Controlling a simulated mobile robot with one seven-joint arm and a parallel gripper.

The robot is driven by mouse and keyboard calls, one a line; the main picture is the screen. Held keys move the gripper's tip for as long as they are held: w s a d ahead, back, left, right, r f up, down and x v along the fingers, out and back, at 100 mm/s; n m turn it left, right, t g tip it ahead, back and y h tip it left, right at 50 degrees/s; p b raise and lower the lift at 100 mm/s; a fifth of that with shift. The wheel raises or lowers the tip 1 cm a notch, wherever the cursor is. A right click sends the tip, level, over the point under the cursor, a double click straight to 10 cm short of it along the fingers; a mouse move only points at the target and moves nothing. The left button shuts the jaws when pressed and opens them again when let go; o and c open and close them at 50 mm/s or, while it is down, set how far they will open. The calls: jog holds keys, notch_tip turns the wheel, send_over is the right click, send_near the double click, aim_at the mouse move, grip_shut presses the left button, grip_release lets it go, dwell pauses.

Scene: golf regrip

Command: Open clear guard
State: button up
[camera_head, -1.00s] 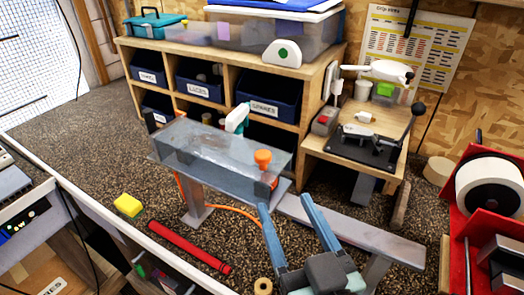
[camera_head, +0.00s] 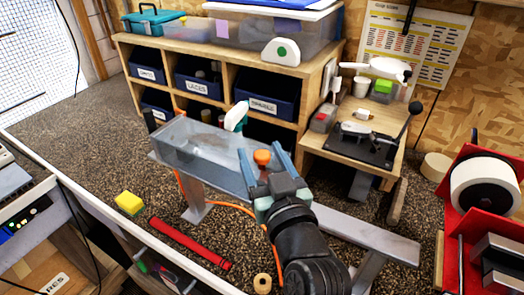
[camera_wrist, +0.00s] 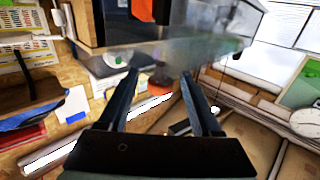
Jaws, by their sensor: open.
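The clear guard (camera_head: 190,140) is a grey see-through box-like cover on a narrow stand in the middle of the head view. An orange knob (camera_head: 262,157) sits on its right end. My gripper (camera_head: 264,162) is open, with one blue finger on each side of the knob in the head view. In the wrist view the guard (camera_wrist: 180,55) spans the top, and the orange knob (camera_wrist: 160,86) shows between the two fingers (camera_wrist: 160,88), apart from both. I cannot tell whether the fingers are level with the knob. The guard looks closed.
A wooden shelf (camera_head: 304,98) with blue bins stands behind the guard. A small bench (camera_head: 345,160) is at right. A grey beam (camera_head: 365,232) runs right from the stand. A yellow sponge (camera_head: 129,203) and a red tube (camera_head: 190,243) lie in front. A red tape holder (camera_head: 470,225) is at far right.

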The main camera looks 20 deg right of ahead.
grip_shut()
dwell(0.4)
dwell(1.1)
